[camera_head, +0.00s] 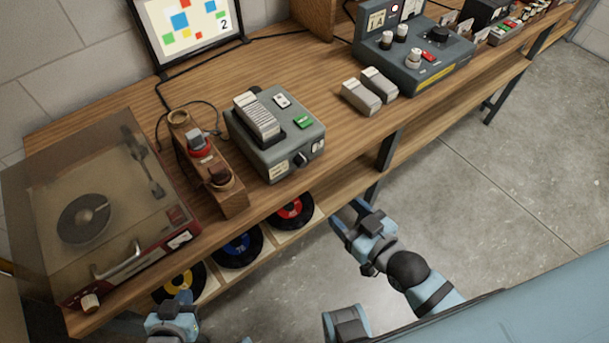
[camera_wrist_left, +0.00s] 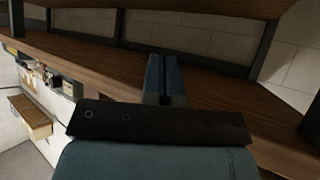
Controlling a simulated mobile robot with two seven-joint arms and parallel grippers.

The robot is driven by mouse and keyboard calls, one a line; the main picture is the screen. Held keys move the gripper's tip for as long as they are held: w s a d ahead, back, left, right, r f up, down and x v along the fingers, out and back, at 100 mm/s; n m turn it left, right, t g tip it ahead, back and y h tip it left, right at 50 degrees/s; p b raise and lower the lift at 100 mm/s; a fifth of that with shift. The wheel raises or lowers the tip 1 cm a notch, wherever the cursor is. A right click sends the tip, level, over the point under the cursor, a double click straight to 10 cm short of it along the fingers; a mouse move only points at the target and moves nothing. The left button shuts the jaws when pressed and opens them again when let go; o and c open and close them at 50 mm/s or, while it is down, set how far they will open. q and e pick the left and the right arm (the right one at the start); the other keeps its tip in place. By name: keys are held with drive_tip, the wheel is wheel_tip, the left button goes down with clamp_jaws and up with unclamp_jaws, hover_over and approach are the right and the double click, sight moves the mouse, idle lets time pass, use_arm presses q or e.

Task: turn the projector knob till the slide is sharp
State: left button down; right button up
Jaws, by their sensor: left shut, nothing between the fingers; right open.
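The grey slide projector (camera_head: 276,135) stands on the wooden bench with a row of slides in its top. Its dark knob (camera_head: 302,160) is on the front face, by the bench's front edge. The screen (camera_head: 188,27) at the back left shows coloured squares and a "2", with edges that look fairly crisp at this size. My right gripper (camera_head: 347,213) is open and empty, in front of the bench, below and right of the knob. My left gripper (camera_head: 182,296) is low at the bench front; in the left wrist view its fingers (camera_wrist_left: 163,78) are shut and empty.
A lidded record player (camera_head: 90,225) is at the left. A wooden block with round fittings (camera_head: 207,165) stands just left of the projector. Two grey boxes (camera_head: 370,90) and a control console (camera_head: 415,58) are to the right. Records (camera_head: 292,212) fill the lower shelf. Floor at right is clear.

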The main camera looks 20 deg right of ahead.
sight(305, 164)
drive_tip(key=w+a, duration=0.1)
drive_tip(key=w, duration=0.3)
drive_tip(key=w+a+r+t+b, duration=0.1)
drive_tip(key=w+a, duration=0.1)
drive_tip(key=w, duration=0.3)
drive_tip(key=w+a+t+y+b, duration=0.1)
drive_tip(key=w, duration=0.3)
drive_tip(key=shift+w+a+r, duration=0.15)
drive_tip(key=shift+w+a, duration=0.2)
drive_tip(key=shift+a, duration=0.05)
use_arm(q)
drive_tip(key=f, duration=0.3)
drive_tip(key=shift+w+d+f, duration=0.1)
drive_tip(key=shift+w, duration=0.1)
use_arm(e)
drive_tip(key=shift+c, duration=0.4)
